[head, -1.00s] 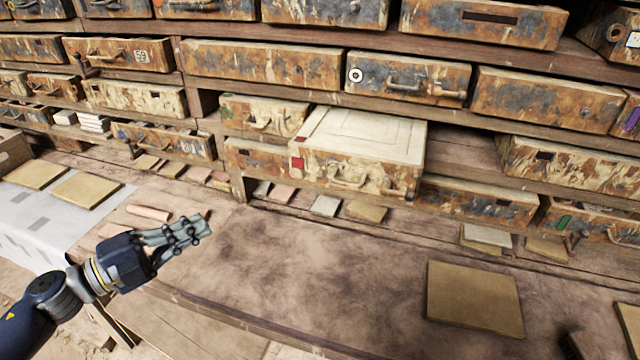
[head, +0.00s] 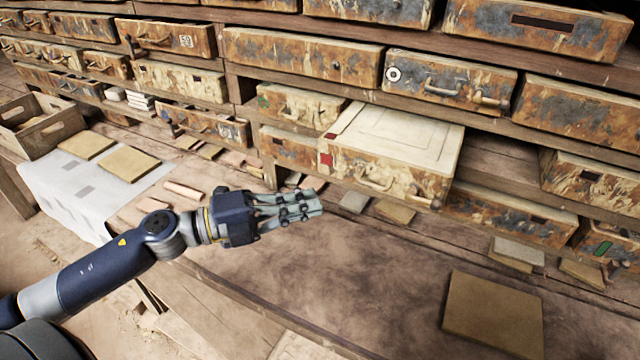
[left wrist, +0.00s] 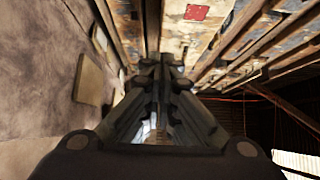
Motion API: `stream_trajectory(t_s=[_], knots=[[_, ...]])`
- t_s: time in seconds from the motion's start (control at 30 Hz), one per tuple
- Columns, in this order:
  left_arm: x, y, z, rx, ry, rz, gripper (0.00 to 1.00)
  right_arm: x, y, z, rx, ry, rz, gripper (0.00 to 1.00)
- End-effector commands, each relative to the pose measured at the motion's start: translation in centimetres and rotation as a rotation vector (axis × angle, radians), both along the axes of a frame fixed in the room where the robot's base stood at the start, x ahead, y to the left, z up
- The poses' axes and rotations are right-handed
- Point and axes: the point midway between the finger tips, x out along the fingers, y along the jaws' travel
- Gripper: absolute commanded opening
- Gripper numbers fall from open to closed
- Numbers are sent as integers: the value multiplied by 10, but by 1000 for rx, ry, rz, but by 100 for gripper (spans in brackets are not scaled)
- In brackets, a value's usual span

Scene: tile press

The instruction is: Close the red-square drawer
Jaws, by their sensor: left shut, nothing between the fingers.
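The red-square drawer (head: 395,172) stands pulled out of the shelf, well past its neighbours. Its pale top shows, and a red square marks the left of its rusty front, with a handle near the middle. In the left wrist view the red square (left wrist: 197,12) shows at the top, beyond the fingers. My left gripper (head: 318,203) is shut and empty. It is over the wooden bench, in front and to the lower left of the drawer, with a gap between them in the head view. My right gripper is not in view.
The wooden bench (head: 330,265) is mostly clear. A square tan tile (head: 492,312) lies at its right, and small tiles lie along the shelf's foot. Other drawers (head: 300,58) fill the shelf. A wooden crate (head: 45,130) stands at the far left.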

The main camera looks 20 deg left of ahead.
Motion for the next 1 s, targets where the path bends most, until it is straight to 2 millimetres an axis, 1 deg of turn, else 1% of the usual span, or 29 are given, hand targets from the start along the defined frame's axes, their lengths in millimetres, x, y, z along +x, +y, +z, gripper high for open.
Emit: stream_trajectory(t_s=[0.03,0.1,0.3,0.43,0.63,1.0], knots=[[4,-4,3,1,-4,-1,0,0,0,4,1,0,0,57],[10,-9,4,2,-4,-1,0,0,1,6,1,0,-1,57],[31,-8,3,1,-3,2,0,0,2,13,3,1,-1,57],[40,-8,2,1,-2,2,0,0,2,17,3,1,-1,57],[47,-9,1,1,0,0,0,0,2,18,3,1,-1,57],[48,-9,0,1,0,0,0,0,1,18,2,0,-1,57]])
